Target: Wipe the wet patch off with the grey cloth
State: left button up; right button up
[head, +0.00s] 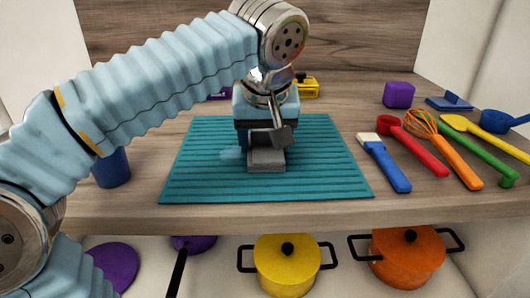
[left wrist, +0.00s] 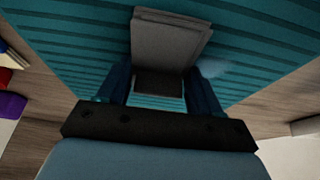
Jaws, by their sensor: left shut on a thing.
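My left gripper (head: 266,136) points down over the teal ribbed mat (head: 330,180). It is shut on the grey cloth (head: 266,160), which looks like a folded block low on the mat. In the left wrist view the cloth (left wrist: 168,38) sits between the two dark fingers (left wrist: 160,88). A light blue wet patch (head: 232,153) shows on the mat just left of the cloth; in the left wrist view it is a faint pale spot (left wrist: 212,68) beside the cloth. Part of the patch may be hidden. My right gripper is not in view.
Right of the mat lie a blue brush (head: 388,168), a red spoon (head: 420,150), an orange whisk (head: 448,150) and other utensils. A blue cup (head: 111,168) stands left of the mat. A yellow pot (head: 287,268) and an orange pot (head: 406,262) are below the counter.

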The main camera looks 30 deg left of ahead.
aim_at(230, 151)
pick_arm(q)
jog(key=s+a, duration=0.1)
jog(key=a, duration=0.1)
jog(key=s+a, duration=0.2)
jog(key=a, duration=0.1)
jog(key=shift+s+a+b, duration=0.2)
jog(key=shift+a+b, duration=0.1)
jog(key=shift+b, duration=0.05)
jog(key=shift+r+p, duration=0.9)
jog(key=shift+f, duration=0.1)
